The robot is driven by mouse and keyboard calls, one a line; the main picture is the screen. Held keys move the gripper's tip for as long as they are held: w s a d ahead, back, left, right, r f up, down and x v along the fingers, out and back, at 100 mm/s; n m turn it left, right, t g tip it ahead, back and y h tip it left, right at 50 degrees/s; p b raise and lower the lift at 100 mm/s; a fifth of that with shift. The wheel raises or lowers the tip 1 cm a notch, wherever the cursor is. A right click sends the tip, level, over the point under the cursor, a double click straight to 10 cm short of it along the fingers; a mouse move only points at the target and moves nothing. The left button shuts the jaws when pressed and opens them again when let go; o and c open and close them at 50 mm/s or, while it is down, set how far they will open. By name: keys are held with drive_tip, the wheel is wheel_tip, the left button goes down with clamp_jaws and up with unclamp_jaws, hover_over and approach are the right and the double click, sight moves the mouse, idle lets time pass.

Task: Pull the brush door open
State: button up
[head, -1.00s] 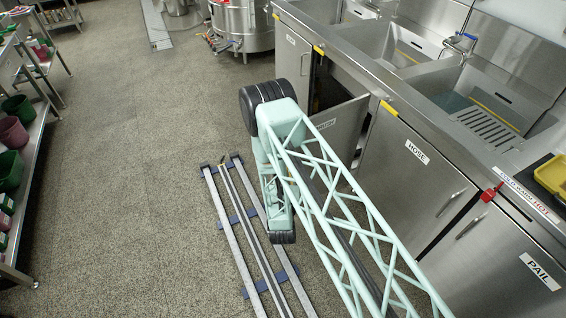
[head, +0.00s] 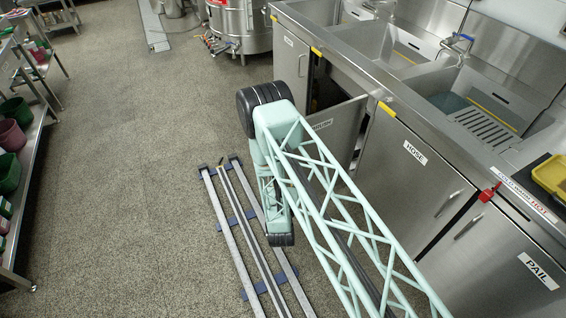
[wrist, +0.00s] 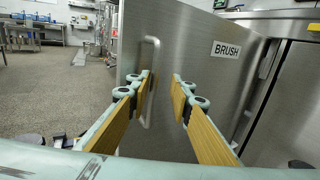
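The brush door (head: 345,125) is a stainless steel cabinet door under the sink counter. It stands swung out from the cabinet, with a dark opening behind it. In the wrist view the door (wrist: 205,75) fills the middle and bears the label "BRUSH". Its upright bar handle (wrist: 149,60) is on the left part of its face. My gripper (wrist: 163,85) is open in front of the door. The handle's lower part shows between the fingers, close beside the left fingertip; contact cannot be told. My arm hides the gripper in the head view.
The hose door (head: 400,165) and the pail door (head: 500,262) stand shut to the right. A shelf with pots (head: 38,140) is at the left. A floor rail (head: 236,215) runs below my arm. The floor (head: 130,150) between shelf and rail is clear.

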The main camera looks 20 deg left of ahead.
drive_tip(key=v, duration=1.1)
drive_tip(key=shift+s, duration=0.3)
idle(0.3)
